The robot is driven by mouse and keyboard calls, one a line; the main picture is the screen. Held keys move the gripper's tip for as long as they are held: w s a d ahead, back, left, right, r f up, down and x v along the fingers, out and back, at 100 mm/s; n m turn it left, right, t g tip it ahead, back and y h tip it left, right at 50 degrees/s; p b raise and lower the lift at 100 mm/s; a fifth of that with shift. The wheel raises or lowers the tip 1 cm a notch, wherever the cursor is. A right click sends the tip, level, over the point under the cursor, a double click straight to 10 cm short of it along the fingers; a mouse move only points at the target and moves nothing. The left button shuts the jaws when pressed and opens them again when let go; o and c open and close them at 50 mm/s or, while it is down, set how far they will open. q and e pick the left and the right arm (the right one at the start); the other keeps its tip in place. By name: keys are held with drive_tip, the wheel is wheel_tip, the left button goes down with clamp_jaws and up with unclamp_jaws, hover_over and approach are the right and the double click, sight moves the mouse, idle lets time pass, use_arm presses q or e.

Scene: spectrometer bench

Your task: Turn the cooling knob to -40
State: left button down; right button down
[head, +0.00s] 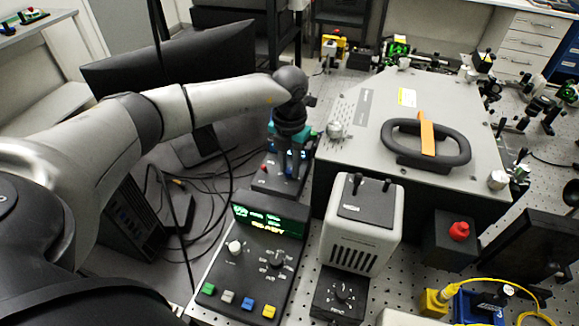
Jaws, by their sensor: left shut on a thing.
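My left arm reaches in from the left, and my left gripper (295,170) points down over a small dark box (270,187) behind the display unit. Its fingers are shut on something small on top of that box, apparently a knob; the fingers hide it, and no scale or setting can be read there. Other knobs stand apart from the gripper: a white knob (235,247) and a black dial knob (277,265) on the display unit (225,272), and a black dial knob (342,295) on a small front box. I see no right gripper.
A large grey housing (360,120) with a black handle (425,145) stands right of my gripper. A grey vented unit (362,228) stands in front of it. A red button box (450,250) is farther right. Cables (195,185) lie at the left, below a dark monitor (170,65).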

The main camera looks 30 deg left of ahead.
sight(290, 170)
use_arm(q)
drive_tip(key=m, duration=0.3)
drive_tip(key=shift+b, duration=0.4)
drive_tip(key=shift+m, duration=0.5)
drive_tip(key=c, duration=0.7)
unclamp_jaws()
drive_tip(key=shift+r, duration=0.1)
wheel_tip(290, 170, up, 15)
drive_tip(key=shift+r, duration=0.1)
